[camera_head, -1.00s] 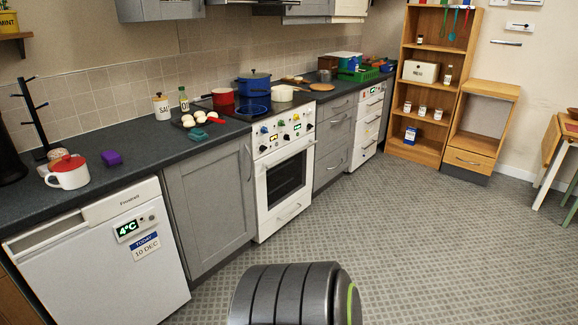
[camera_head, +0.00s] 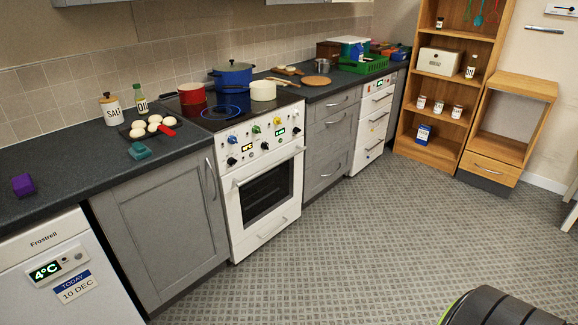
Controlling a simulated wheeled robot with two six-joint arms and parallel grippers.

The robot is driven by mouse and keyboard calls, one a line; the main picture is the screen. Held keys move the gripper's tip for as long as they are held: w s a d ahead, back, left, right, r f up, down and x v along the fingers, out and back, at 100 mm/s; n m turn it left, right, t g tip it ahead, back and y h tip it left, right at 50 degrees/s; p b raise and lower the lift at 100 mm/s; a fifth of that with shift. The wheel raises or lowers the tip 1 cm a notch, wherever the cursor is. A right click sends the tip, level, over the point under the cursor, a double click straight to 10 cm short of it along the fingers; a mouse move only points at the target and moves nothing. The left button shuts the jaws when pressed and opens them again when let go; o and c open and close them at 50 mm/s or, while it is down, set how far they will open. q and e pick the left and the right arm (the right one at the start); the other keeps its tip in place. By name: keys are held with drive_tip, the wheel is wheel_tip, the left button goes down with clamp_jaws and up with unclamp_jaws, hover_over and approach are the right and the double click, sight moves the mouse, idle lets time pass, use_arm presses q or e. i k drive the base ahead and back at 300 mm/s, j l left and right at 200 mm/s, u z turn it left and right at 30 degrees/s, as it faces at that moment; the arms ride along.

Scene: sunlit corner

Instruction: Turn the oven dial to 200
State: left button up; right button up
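The white oven (camera_head: 265,188) stands in the counter row left of centre, with its door shut. Its front panel (camera_head: 262,136) carries several dials, among them a blue one (camera_head: 232,139), a green one (camera_head: 256,129) and a yellow one (camera_head: 277,121), plus black ones. Two small lit displays show on the panel, one at the left (camera_head: 247,148) and one at the right (camera_head: 280,131). The dial markings and display figures are too small to read surely. Neither of my grippers is in view.
A red pot (camera_head: 191,94), a blue pot (camera_head: 232,75) and a cream pot (camera_head: 263,90) stand on the hob. A grey cabinet (camera_head: 165,215) and a white fridge (camera_head: 62,280) are left of the oven. The tiled floor (camera_head: 350,240) before the oven is clear.

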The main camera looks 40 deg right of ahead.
sight(231, 161)
drive_tip(key=i+l, duration=0.1)
drive_tip(key=l, duration=0.3)
drive_tip(key=i+l, duration=0.1)
drive_tip(key=l, duration=0.3)
drive_tip(key=i+l+z, duration=0.1)
drive_tip(key=l, duration=0.3)
drive_tip(key=i+l, duration=0.15)
drive_tip(key=l, duration=0.25)
drive_tip(key=i+l, duration=0.15)
drive_tip(key=l, duration=0.25)
drive_tip(key=i+l+z, duration=0.1)
drive_tip(key=l, duration=0.25)
drive_tip(key=i+l, duration=0.15)
drive_tip(key=l, duration=0.25)
